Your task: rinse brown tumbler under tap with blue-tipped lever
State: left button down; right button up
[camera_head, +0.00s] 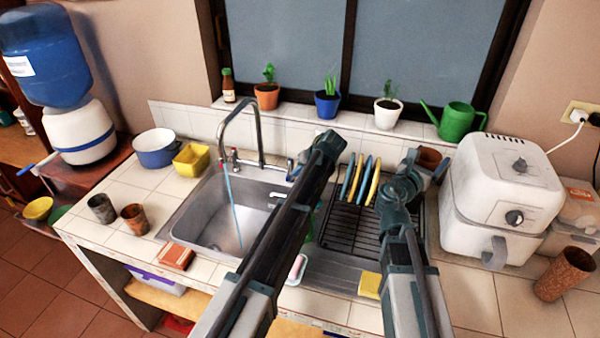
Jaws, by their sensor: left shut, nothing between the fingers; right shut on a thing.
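My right gripper (418,162) is shut on a brown tumbler (429,157), held above the right end of the dish rack; its fingers are small and partly hidden. My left gripper (302,158) is at the tap's right side, shut and empty, close to the blue-tipped lever (292,168); whether they touch I cannot tell. The tap (259,135) arches over the sink, and a thin blue stream of water (233,205) falls from its spout into the basin (212,213). A red-tipped lever (235,154) is on the tap's left.
A grey tumbler (102,208) and another brown one (135,219) stand left of the sink. A third brown tumbler (565,274) is at the far right. A dish rack (350,225) with plates and a white air fryer (502,200) stand on the right. Potted plants line the sill.

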pick_arm(q)
jog(key=shift+s+a+m+t+h, duration=0.2)
jog(key=shift+a+m+t+h, duration=0.2)
jog(key=shift+a+m, duration=0.65)
jog(key=shift+a+n, duration=0.15)
jog(key=shift+n, duration=0.1)
pick_arm(e)
jog(key=shift+d, duration=0.1)
